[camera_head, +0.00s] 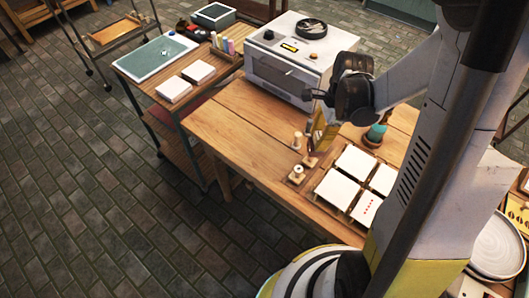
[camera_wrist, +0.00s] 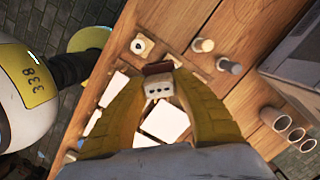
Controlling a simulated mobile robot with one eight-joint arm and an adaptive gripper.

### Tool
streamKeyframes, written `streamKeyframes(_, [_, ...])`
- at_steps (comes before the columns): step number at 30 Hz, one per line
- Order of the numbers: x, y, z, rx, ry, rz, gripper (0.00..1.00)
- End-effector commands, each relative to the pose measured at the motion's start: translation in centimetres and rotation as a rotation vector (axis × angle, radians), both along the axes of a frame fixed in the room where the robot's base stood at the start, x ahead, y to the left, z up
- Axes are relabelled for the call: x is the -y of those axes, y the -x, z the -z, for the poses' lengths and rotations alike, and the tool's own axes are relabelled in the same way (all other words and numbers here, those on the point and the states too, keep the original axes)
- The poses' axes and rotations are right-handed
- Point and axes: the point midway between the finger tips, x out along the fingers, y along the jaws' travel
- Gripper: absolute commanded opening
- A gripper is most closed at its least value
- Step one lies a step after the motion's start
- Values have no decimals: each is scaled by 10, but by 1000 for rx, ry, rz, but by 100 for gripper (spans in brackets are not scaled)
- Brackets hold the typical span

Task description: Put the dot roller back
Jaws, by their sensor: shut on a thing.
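The dot roller (camera_wrist: 158,86) is in my gripper (camera_wrist: 160,78) in the wrist view. It shows a pale block with a row of dark dots and a reddish-brown part above it. The yellow fingers close on it from both sides. In the head view my gripper (camera_head: 322,132) hangs over the wooden table, beside the small wooden tools; the roller there is mostly hidden. A square wooden holder with a pale round piece (camera_wrist: 142,45) lies just beyond the roller in the wrist view. The same corner of the table shows a small wooden holder (camera_head: 296,174) in the head view.
White square tiles (camera_head: 351,162) lie in a wooden rack right of the tools; one tile (camera_head: 366,208) has red dots. Two upright pegs (camera_wrist: 203,45) (camera_wrist: 230,65) stand nearby. The table's left half (camera_head: 235,125) is clear.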

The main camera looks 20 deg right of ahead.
Motion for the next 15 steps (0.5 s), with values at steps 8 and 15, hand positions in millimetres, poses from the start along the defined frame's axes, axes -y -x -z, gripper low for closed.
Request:
streamKeyframes(8, [-61, -28, 44, 0, 0, -7, 0])
streamKeyframes(15, [-95, -44, 65, 0, 0, -3, 0])
